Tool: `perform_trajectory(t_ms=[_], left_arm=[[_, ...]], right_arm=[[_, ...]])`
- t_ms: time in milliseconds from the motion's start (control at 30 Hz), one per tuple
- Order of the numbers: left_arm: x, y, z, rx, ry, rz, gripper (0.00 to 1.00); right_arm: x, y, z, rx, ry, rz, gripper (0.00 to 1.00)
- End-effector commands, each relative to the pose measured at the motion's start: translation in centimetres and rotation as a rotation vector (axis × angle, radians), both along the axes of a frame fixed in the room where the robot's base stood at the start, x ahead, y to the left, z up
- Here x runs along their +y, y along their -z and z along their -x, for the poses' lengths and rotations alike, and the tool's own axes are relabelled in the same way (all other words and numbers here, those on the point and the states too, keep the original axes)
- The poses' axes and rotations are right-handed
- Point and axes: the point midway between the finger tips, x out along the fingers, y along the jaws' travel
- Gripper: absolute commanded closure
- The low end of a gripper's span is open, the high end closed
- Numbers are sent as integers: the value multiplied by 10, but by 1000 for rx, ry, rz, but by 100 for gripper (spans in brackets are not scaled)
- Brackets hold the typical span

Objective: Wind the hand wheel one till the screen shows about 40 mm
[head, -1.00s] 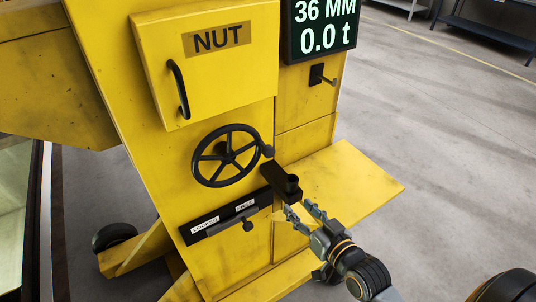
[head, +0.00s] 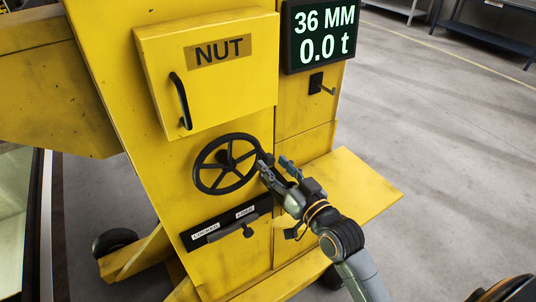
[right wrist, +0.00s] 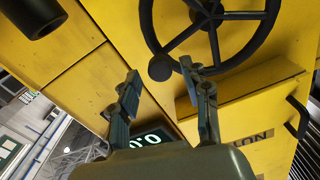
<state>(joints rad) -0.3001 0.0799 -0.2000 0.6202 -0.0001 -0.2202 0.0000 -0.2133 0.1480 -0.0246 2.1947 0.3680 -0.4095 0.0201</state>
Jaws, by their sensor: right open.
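The black hand wheel (head: 223,158) is on the yellow stand's front, below the NUT door. In the right wrist view the hand wheel (right wrist: 153,35) fills the top, with its dark round knob (right wrist: 161,68) at the rim. My right gripper (head: 274,163) is open at the wheel's right edge, where its fingers hide the knob in the head view. In the right wrist view the knob lies between the open fingertips of the gripper (right wrist: 160,80), and contact cannot be told. The screen (head: 322,36) reads 36 MM and 0.0 t. My left gripper is not in view.
The NUT door (head: 213,90) with its black handle stands out above the wheel. A LOCKED/FREE lever plate (head: 212,232) sits below it. A yellow ledge (head: 350,190) juts out at right. A black cylinder (right wrist: 35,12) shows near the gripper in the wrist view.

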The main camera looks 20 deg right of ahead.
Motion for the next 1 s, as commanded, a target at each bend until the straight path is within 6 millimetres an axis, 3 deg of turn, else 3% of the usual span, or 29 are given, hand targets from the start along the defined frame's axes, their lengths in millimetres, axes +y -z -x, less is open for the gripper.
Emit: perform_trajectory(t_ms=[233,600,833,1000], left_arm=[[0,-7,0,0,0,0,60],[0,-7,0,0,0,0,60],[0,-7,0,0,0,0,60],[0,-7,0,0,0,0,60]], right_arm=[[6,-1,-31,-1,0,-1,53],[7,0,-36,0,0,0,53],[7,0,-36,0,0,0,98],[7,0,-36,0,0,0,100]])
